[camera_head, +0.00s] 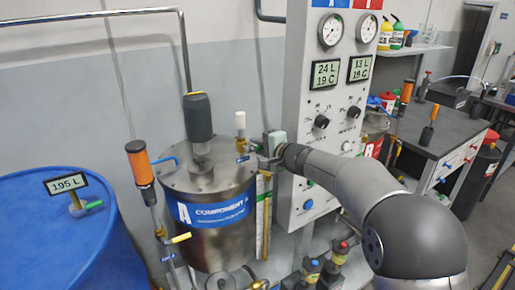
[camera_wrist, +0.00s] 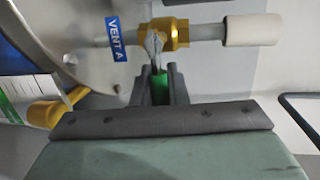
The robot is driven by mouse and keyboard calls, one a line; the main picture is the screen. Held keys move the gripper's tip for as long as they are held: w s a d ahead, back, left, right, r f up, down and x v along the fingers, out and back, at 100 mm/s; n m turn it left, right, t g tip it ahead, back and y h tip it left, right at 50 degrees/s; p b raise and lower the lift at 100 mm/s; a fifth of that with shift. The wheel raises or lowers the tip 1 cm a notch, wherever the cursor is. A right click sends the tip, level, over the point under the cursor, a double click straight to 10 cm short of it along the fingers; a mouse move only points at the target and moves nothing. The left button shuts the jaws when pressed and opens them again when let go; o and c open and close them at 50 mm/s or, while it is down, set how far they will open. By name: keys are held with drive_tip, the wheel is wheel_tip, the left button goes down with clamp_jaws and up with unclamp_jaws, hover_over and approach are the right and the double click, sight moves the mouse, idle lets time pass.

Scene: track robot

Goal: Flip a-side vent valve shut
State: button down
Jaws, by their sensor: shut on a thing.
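The A-side vent valve has a brass body (camera_wrist: 172,34) on a horizontal-looking pipe in the wrist view, with a blue "VENT A" tag (camera_wrist: 116,39) at its left and a white cylinder (camera_wrist: 250,30) at its right. Its metal lever with a green grip (camera_wrist: 160,88) points down from the body, crosswise to the pipe. My gripper (camera_wrist: 160,86) is shut on the green grip, a dark finger on each side. In the head view, my gripper (camera_head: 264,158) is at the right of the component A tank (camera_head: 218,235), beside the white-topped vent (camera_head: 240,122); the lever is hidden there.
A grey panel (camera_head: 297,110) with gauges and displays stands just behind my arm. An orange-handled tool (camera_head: 141,165) and a blue drum (camera_head: 70,235) are left of the tank. A dark motor (camera_head: 198,117) rises from the tank lid. A yellow part (camera_wrist: 48,112) is at left in the wrist view.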

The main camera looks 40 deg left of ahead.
drive_tip(key=c, duration=1.4)
unclamp_jaws()
drive_tip(key=shift+c, duration=0.2)
drive_tip(key=b+v, duration=0.4)
drive_tip(key=v, duration=1.3)
drive_tip(key=shift+d, duration=0.25)
drive_tip(key=shift+s, duration=0.1)
drive_tip(key=s+d+f+n+g+h+p, duration=0.1)
drive_tip(key=s+d+f+h, duration=0.3)
drive_tip(key=d, duration=1)
drive_tip(key=s+d+f+n+g+h+p, duration=0.1)
drive_tip(key=s+d+f+h+p, duration=0.2)
drive_tip(key=s+d, duration=0.8)
drive_tip(key=s+d+f+n+h+p, duration=0.1)
drive_tip(key=s+d+f+h, duration=0.5)
drive_tip(key=d, duration=1.2)
drive_tip(key=shift+s+f+g+h+p, duration=0.4)
drive_tip(key=shift+s+h, duration=0.5)
drive_tip(key=shift+h, duration=0.2)
